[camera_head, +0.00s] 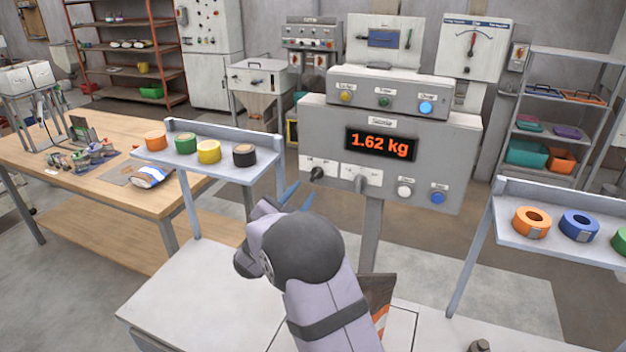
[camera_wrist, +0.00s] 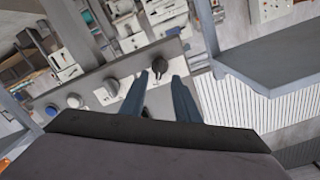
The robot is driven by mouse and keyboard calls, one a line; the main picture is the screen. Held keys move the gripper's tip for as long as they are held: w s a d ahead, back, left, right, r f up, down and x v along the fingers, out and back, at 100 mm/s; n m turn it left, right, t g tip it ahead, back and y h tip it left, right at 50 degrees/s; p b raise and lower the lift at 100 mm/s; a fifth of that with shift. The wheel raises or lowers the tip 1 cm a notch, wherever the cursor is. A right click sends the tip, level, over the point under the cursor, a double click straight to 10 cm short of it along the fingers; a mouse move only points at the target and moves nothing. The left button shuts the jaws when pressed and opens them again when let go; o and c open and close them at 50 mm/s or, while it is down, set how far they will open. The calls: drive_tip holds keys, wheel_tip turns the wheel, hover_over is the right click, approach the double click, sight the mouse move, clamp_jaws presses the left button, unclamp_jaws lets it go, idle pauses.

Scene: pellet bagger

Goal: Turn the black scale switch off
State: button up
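The black scale switch (camera_head: 317,173) is a dark lever on a white plate at the lower left of the grey scale panel (camera_head: 460,150). The panel's display (camera_head: 380,144) is lit and reads 1.62 kg. My gripper (camera_head: 299,193) has blue-grey fingers and is just below and left of the switch in the head view. In the wrist view its two fingers (camera_wrist: 160,76) stand apart with nothing between them. The black switch (camera_wrist: 159,64) shows just beyond the gap between the fingertips. I cannot tell whether either finger touches it.
A shelf (camera_head: 222,168) with tape rolls stands close on the left. Another tape shelf (camera_head: 560,250) is at right.

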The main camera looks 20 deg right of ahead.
sight(316, 176)
drive_tip(key=shift+h, duration=0.3)
drive_tip(key=shift+r+p+x, duration=0.15)
drive_tip(key=shift+p+x, duration=0.8)
drive_tip(key=shift+x, duration=0.9)
drive_tip(key=shift+r+p+x, duration=0.15)
drive_tip(key=shift+p+x, duration=0.75)
drive_tip(key=shift+x, duration=0.95)
drive_tip(key=shift+s+d, duration=0.1)
drive_tip(key=shift+s, duration=0.05)
clamp_jaws()
